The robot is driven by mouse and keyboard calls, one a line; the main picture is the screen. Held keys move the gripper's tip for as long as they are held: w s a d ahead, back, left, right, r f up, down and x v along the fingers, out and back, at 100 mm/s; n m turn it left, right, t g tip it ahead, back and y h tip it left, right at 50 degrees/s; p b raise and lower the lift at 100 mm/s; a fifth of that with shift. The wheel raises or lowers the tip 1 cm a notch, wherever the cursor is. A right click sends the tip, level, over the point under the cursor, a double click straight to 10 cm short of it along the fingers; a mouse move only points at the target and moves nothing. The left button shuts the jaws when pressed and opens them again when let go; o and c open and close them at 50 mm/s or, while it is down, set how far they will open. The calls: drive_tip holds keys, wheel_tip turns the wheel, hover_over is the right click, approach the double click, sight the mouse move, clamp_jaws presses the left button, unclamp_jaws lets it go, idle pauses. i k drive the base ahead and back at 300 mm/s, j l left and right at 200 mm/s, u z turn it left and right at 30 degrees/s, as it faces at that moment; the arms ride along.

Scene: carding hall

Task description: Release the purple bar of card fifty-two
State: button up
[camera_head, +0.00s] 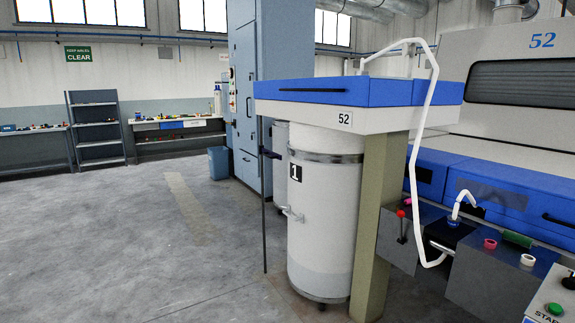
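Card fifty-two (520,150) is the large pale machine at the right, with a blue "52" on its upper panel. Its blue-topped coiler head (350,92) carries a "52" plate. A small dark purple bar (271,154) sticks out from a thin dark upright post (263,215) left of the white can (325,230) under the head. The bar looks roughly level. Whether it is latched cannot be told. My gripper is not in view, and nothing visible touches the bar.
A red-knobbed lever (401,214), a pink knob (490,244) and a green START button (555,309) are on the card's front. A white sliver (412,170) hangs in a loop. A blue bin (218,162) stands behind. The grey floor (130,240) at left is clear.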

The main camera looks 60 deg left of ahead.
sight(268, 154)
drive_tip(key=u, duration=2.15)
drive_tip(key=i+j, duration=0.2)
drive_tip(key=i, duration=0.3)
drive_tip(key=i+j, duration=0.25)
drive_tip(key=i, duration=0.3)
drive_tip(key=i+j, duration=0.2)
drive_tip(key=i, duration=0.3)
drive_tip(key=i+j, duration=0.2)
drive_tip(key=i, duration=0.3)
drive_tip(key=i+j, duration=0.2)
drive_tip(key=i, duration=0.3)
drive_tip(key=j+u, duration=0.05)
